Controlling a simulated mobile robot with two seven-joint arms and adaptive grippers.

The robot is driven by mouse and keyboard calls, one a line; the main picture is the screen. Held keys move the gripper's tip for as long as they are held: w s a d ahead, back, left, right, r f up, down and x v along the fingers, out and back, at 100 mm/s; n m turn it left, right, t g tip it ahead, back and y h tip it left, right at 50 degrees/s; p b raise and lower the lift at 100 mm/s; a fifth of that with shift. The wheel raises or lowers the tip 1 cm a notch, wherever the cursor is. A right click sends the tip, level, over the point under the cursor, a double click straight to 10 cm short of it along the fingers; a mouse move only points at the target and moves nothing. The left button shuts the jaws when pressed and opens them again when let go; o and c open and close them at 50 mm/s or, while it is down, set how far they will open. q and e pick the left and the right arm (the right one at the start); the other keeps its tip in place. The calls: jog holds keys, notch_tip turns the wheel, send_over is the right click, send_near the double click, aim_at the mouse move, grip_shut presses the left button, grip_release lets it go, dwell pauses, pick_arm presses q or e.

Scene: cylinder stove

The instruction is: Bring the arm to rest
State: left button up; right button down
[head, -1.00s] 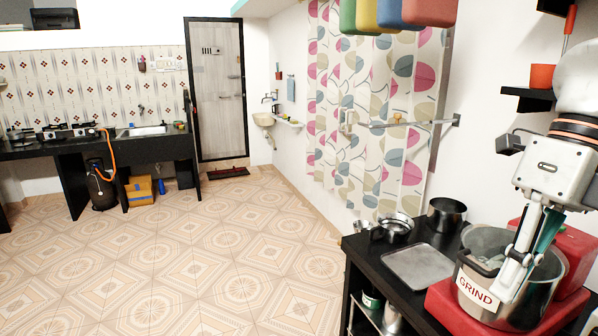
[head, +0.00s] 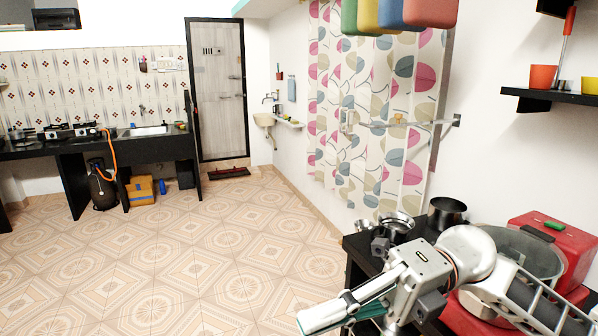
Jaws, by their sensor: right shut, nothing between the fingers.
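My right arm (head: 475,255) comes in from the lower right and reaches across the front of the dark counter. Its gripper (head: 325,315) is shut and empty. The fingers point to the lower left, out past the counter edge and over the tiled floor in the picture. The wrist and gripper hide much of the counter top and the front of the red grinder (head: 562,258). My left gripper is not in view.
The grinder's steel drum (head: 525,250) is partly hidden behind my arm. Steel pots (head: 447,212) stand at the counter's back. A black shelf (head: 560,97) holds an orange cup (head: 542,77). The tiled floor (head: 190,260) is clear.

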jog(key=w+f+m+t+y, duration=0.4)
jog(key=w+m+t+y, duration=0.3)
jog(key=w+m+t, duration=0.6)
jog(key=w+d+f+m+t+h, duration=0.1)
jog(key=d+f+m+t+h, duration=0.2)
jog(key=f+m+t+h, duration=0.4)
jog(key=w+d+f+m+t+h, duration=0.2)
jog(key=d+f+m+t, duration=0.2)
jog(key=f+m, duration=0.3)
jog(key=s+d+f+m+h, duration=0.2)
jog(key=d+f+m+h, duration=0.15)
jog(key=f, duration=0.35)
jog(key=s+d+f+m+h, duration=0.15)
jog(key=f+m+h, duration=0.25)
jog(key=f, duration=0.4)
jog(key=s+d+f+m+g+h, duration=0.2)
jog(key=s+f+g, duration=0.1)
jog(key=s+f, duration=0.3)
jog(key=s+d+f+m+g+h, duration=0.2)
jog(key=s+f, duration=0.5)
jog(key=f, duration=0.4)
jog(key=shift+s+d+f+g, duration=0.15)
jog(key=shift+d+g, duration=0.35)
jog(key=shift+d, duration=0.3)
